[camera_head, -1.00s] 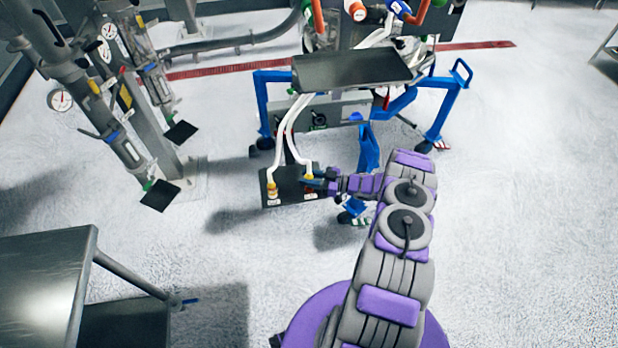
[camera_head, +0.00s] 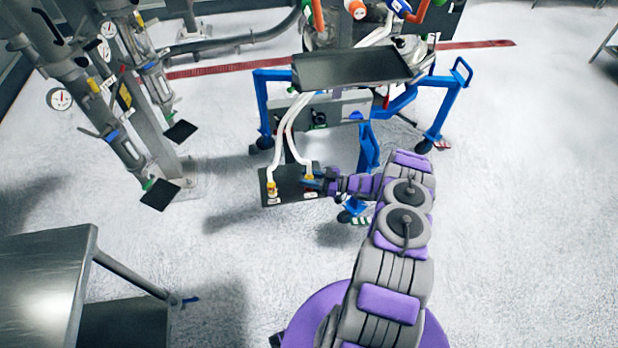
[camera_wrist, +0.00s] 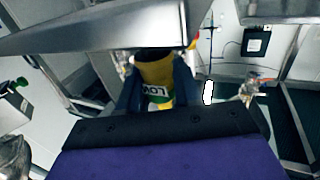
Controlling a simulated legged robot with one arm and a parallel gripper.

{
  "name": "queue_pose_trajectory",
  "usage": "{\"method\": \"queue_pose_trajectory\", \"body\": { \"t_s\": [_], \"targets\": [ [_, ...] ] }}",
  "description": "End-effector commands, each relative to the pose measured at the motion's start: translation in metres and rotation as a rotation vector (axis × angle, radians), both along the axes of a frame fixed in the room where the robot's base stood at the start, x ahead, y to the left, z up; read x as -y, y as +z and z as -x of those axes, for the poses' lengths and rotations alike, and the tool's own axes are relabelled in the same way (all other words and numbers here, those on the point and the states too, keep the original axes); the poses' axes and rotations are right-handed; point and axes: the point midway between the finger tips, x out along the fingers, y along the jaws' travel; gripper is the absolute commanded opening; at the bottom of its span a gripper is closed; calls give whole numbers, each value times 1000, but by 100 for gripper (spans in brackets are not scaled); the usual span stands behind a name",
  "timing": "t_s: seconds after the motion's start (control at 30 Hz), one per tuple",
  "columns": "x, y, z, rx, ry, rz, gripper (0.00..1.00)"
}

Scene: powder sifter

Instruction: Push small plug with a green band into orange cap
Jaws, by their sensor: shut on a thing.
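The small plug (camera_wrist: 157,72) is yellow with a green band and a "LOW" label. In the wrist view it sits between the two dark fingers of my gripper (camera_wrist: 157,88), which is shut on it. In the head view, my gripper (camera_head: 314,183) is over the right part of a dark plate, at the end of a white hose, where the yellow plug (camera_head: 309,177) shows small. A reddish-orange bit, perhaps the orange cap (camera_head: 309,189), shows just below the gripper, mostly hidden. I cannot tell whether plug and cap touch.
A second yellow plug (camera_head: 271,186) on another white hose stands at the left of the dark plate (camera_head: 288,190). A blue-legged frame (camera_head: 265,110) with a dark tray (camera_head: 350,68) stands behind. Pipes with gauges are at left; a metal table (camera_head: 45,290) is front left.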

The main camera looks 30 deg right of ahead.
Motion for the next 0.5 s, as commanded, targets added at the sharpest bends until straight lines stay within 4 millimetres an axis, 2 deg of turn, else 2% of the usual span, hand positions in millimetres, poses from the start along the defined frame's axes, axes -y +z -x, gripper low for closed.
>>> {"method": "queue_pose_trajectory", "body": {
  "t_s": [0.5],
  "targets": [
    [0, -7, 0, 0, 0, 0, 0]
  ]
}}
